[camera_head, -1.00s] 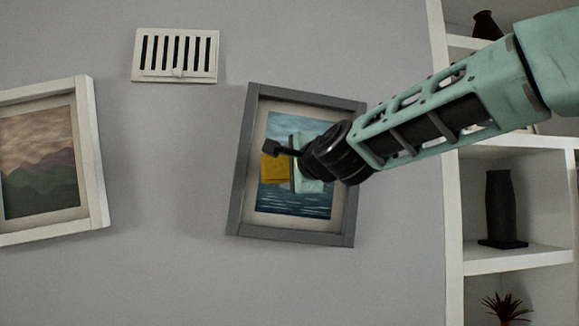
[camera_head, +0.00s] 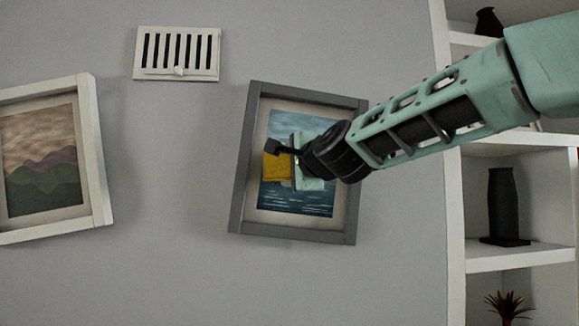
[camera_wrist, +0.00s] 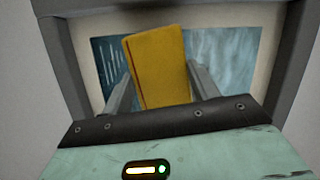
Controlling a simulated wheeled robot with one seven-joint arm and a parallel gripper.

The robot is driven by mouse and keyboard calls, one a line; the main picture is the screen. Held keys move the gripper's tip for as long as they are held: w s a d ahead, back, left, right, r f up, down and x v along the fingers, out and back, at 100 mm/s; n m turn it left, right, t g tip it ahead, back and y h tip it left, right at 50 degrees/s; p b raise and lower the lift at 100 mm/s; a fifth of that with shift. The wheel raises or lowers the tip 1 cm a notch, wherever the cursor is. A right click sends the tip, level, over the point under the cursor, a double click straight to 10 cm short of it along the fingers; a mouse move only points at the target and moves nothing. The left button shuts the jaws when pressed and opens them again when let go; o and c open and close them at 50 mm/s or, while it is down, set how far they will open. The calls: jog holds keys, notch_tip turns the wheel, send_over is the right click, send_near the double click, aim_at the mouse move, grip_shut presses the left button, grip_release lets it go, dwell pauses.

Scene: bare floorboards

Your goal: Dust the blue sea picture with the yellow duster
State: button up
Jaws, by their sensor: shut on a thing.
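The blue sea picture (camera_head: 290,213) hangs slightly tilted on the wall in a grey frame, right of the middle of the head view. It also fills the back of the wrist view (camera_wrist: 228,55). My gripper (camera_head: 296,165) is in front of the picture's middle and hides part of it. It is shut on the yellow duster (camera_head: 276,167), a flat yellow block. In the wrist view the duster (camera_wrist: 158,68) stands between the two fingers with the painted sea behind it. I cannot tell whether the duster touches the picture.
A mountain picture (camera_head: 95,150) in a white frame hangs at the left. A white vent (camera_head: 178,53) is above, between the pictures. A white shelf unit (camera_head: 520,258) with a black vase (camera_head: 502,205) and a plant (camera_head: 508,307) stands at the right.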

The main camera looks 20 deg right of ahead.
jog(key=shift+w+d, duration=0.15)
jog(key=shift+w, duration=0.65)
jog(key=shift+s+d+f+b, duration=0.15)
jog(key=shift+d+b, duration=0.25)
jog(key=shift+b, duration=0.2)
jog(key=shift+s+d+f+b, duration=0.15)
jog(key=shift+d+b, duration=0.2)
jog(key=shift+b, duration=0.25)
jog(key=shift+s+d+r+b, duration=0.1)
jog(key=shift+s+d+b, duration=0.05)
jog(key=shift+d+b, duration=0.75)
jog(key=shift+s+d+f+b, duration=0.1)
jog(key=shift+d+f+b, duration=0.05)
jog(key=shift+d+b, duration=0.8)
jog(key=shift+s+d+f+b, duration=0.1)
jog(key=shift+d+b, duration=0.4)
jog(key=shift+b, duration=0.7)
jog(key=shift+r+p, duration=1)
jog(key=shift+p, duration=0.05)
